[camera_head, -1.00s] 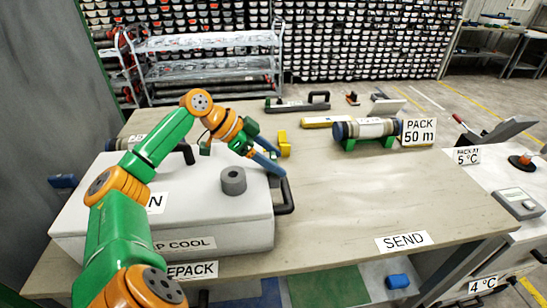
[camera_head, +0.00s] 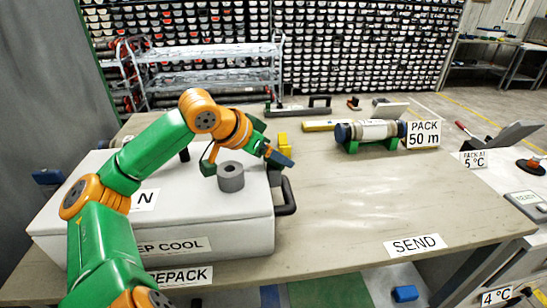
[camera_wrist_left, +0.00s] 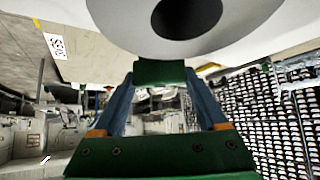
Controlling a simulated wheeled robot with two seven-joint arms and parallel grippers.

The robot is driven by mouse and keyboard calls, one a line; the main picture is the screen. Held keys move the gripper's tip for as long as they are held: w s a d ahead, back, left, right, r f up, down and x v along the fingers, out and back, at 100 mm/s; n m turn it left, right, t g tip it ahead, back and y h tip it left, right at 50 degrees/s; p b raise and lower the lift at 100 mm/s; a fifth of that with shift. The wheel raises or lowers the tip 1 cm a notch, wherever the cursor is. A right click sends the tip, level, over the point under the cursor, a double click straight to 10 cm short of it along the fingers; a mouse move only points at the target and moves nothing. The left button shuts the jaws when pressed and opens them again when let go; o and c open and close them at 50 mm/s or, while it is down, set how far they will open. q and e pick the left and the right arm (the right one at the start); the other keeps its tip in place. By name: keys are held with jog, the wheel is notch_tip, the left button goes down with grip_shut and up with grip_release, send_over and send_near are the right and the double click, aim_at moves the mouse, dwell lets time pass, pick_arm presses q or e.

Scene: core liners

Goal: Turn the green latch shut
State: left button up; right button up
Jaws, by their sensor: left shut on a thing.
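A green block (camera_wrist_left: 160,72), which looks like the green latch, sits between the fingertips of my left gripper (camera_wrist_left: 160,80) in the left wrist view. The blue fingers are shut on its two sides. In the head view my left gripper (camera_head: 279,158) is at the right end of the white box (camera_head: 110,222), just beyond the grey ring (camera_head: 231,177) on the lid. There the latch is hidden or too small to make out, and I cannot tell how far it is turned. The ring also fills the top of the left wrist view (camera_wrist_left: 120,30). My right gripper is not in view.
A dark handle (camera_head: 288,197) sticks out from the box's right end. A yellow block (camera_head: 283,140) stands close behind the gripper. A capped cylinder (camera_head: 372,130) lies on green supports farther back. The table's middle and right (camera_head: 390,195) are clear.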

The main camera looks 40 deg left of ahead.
pick_arm(q)
jog(key=n+y+p, duration=0.2)
jog(key=p, duration=0.2)
jog(key=n+g+y+p, duration=0.1)
jog(key=n+y+p, duration=0.1)
jog(key=n+p, duration=0.1)
jog(key=n+y+p, duration=0.1)
jog(key=n+p, duration=0.1)
jog(key=p, duration=0.4)
jog(key=shift+d+r+n+g+y, duration=0.1)
jog(key=shift+r+n+g+y, duration=0.2)
jog(key=shift+r+n+y, duration=0.1)
jog(key=shift+f+n+g+y+p, duration=0.2)
jog(key=shift+n+g+y+p, duration=0.25)
jog(key=shift+n+p, duration=0.35)
jog(key=shift+f+n+g+y+p, duration=0.15)
jog(key=shift+n+g+y+p, duration=0.3)
jog(key=shift+n+p, duration=0.3)
